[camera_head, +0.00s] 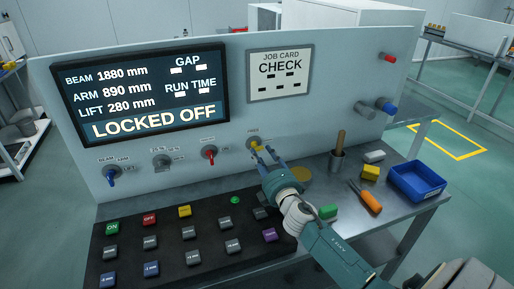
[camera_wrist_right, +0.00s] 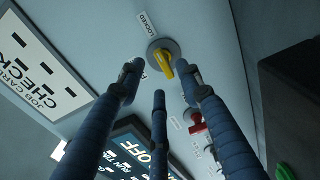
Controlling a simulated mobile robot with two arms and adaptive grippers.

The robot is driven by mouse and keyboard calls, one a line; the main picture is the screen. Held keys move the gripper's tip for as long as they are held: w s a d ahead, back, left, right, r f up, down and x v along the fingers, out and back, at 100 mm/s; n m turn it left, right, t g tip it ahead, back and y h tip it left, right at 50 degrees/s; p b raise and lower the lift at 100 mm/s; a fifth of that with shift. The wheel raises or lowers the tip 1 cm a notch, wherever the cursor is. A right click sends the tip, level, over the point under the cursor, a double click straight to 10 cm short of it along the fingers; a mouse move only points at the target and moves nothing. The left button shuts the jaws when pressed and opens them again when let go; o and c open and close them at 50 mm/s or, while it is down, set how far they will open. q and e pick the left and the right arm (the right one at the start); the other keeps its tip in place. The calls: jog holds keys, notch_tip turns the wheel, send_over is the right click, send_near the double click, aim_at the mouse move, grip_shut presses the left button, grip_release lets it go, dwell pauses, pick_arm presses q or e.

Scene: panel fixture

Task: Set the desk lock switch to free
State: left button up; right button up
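The desk lock switch is a yellow knob (camera_head: 255,144) on the upright panel, below and right of the screen; a small label above it seems to read FREE. In the right wrist view the yellow knob (camera_wrist_right: 165,63) sits on a round grey base beside a LOCKED label. My right gripper (camera_head: 265,154) is just in front of the knob. Its blue fingers (camera_wrist_right: 161,80) are spread and empty, with the knob beyond the gap between the tips; contact is not visible. The screen (camera_head: 150,95) reads LOCKED OFF. My left gripper is not in view.
A red switch (camera_head: 210,152), a grey one (camera_head: 162,160) and a blue one (camera_head: 111,174) line the panel to the left. A button box (camera_head: 175,258) lies below.

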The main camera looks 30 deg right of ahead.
aim_at(258, 150)
jog(key=x, duration=0.3)
jog(key=shift+w+f, duration=0.15)
jog(key=shift+w, duration=0.15)
jog(key=shift+x, duration=0.9)
jog(key=shift+d, duration=0.1)
jog(key=c, duration=0.7)
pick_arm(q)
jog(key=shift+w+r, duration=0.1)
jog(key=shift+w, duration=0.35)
pick_arm(e)
grip_shut()
